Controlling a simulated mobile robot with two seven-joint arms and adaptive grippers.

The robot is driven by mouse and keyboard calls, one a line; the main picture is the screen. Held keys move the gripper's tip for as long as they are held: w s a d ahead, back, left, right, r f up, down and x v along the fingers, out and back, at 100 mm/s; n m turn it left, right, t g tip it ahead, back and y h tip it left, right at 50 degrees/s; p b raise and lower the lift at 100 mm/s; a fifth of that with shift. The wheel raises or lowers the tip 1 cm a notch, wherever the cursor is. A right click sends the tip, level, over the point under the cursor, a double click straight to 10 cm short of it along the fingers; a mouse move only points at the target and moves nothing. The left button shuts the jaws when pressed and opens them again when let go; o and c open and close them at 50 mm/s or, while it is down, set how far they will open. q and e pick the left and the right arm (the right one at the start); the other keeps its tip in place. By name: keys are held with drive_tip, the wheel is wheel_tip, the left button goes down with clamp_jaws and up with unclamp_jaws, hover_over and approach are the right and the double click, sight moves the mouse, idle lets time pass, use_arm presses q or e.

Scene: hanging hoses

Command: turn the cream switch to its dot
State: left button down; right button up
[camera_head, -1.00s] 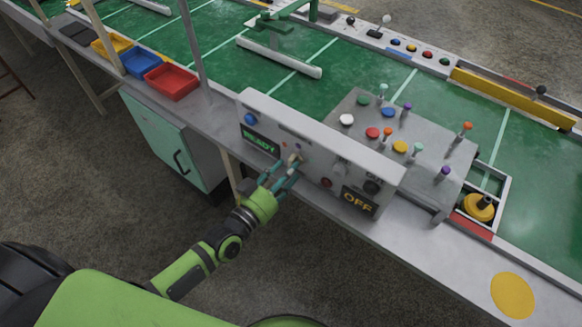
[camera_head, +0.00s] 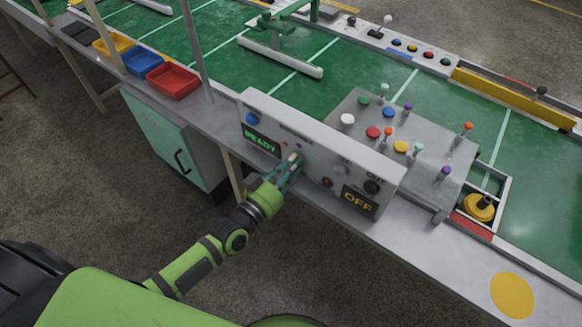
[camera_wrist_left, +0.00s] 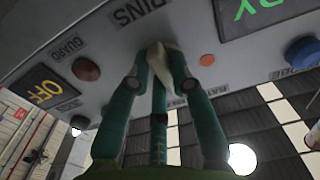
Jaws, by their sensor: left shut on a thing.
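The cream switch (camera_head: 294,157) is on the front face of the grey control panel (camera_head: 325,146). In the left wrist view the cream switch (camera_wrist_left: 165,62) sits below a partly hidden label reading "RINS". My left gripper (camera_head: 287,168) is shut on the switch, with its teal fingers on both sides of it. The fingers (camera_wrist_left: 165,75) cover part of the switch in the left wrist view. A small orange dot (camera_wrist_left: 208,60) shows on the panel beside the switch. My right gripper is not in view.
The panel also carries a green lit display (camera_head: 260,141), a blue button (camera_head: 252,118), a dark red button (camera_wrist_left: 86,69) and an OFF display (camera_head: 359,200). A box with several coloured knobs (camera_head: 400,147) stands behind it. Red, blue and yellow trays (camera_head: 173,81) stand left.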

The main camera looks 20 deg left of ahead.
use_arm(q)
drive_tip(key=n, duration=0.6)
drive_tip(key=shift+r, duration=0.2)
drive_tip(key=n, duration=0.5)
drive_tip(key=shift+r, duration=0.1)
drive_tip(key=shift+n, duration=0.4)
drive_tip(key=c, duration=1.1)
unclamp_jaws()
drive_tip(key=shift+s, duration=0.1)
drive_tip(key=v, duration=1.2)
